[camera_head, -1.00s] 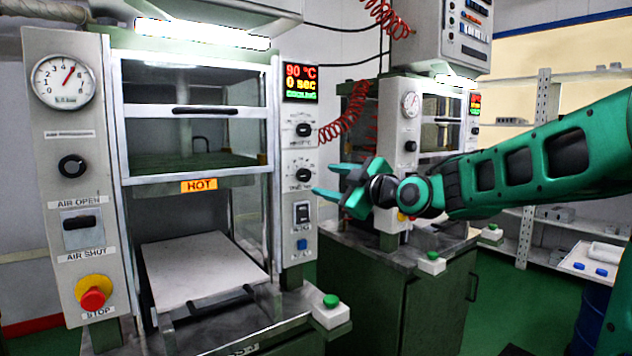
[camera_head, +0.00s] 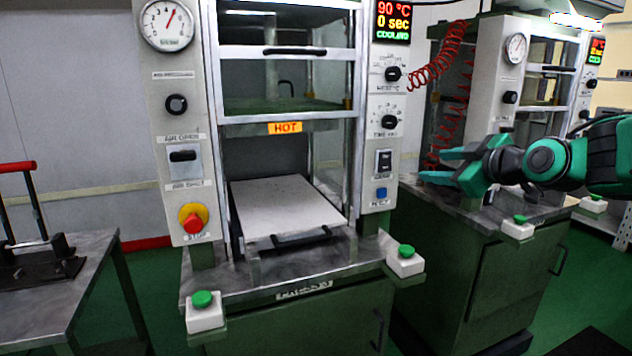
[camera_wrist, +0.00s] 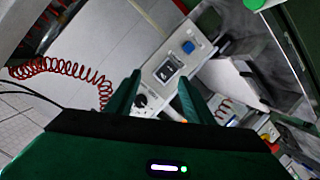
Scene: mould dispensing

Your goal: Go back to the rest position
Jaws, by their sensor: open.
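My gripper (camera_head: 447,167) is green and shows at the right of the head view, in front of the second press. Its two fingers point left, stand apart and hold nothing. In the wrist view the fingers (camera_wrist: 155,98) are also apart, with a grey control panel (camera_wrist: 172,65) behind them. The near press (camera_head: 290,185) stands left of my gripper. Its display (camera_head: 393,22) reads 90 °C, 0 sec and cooling. A pale plate (camera_head: 285,207) lies in its lower opening, under an orange HOT label (camera_head: 285,128).
The second press (camera_head: 500,80) stands behind my arm on a green cabinet (camera_head: 495,270). A red coiled hose (camera_head: 440,68) hangs between the presses. Green buttons (camera_head: 405,252) sit at the near press's front corners. A metal table (camera_head: 50,290) is at the left. Green floor (camera_head: 140,270) shows between them.

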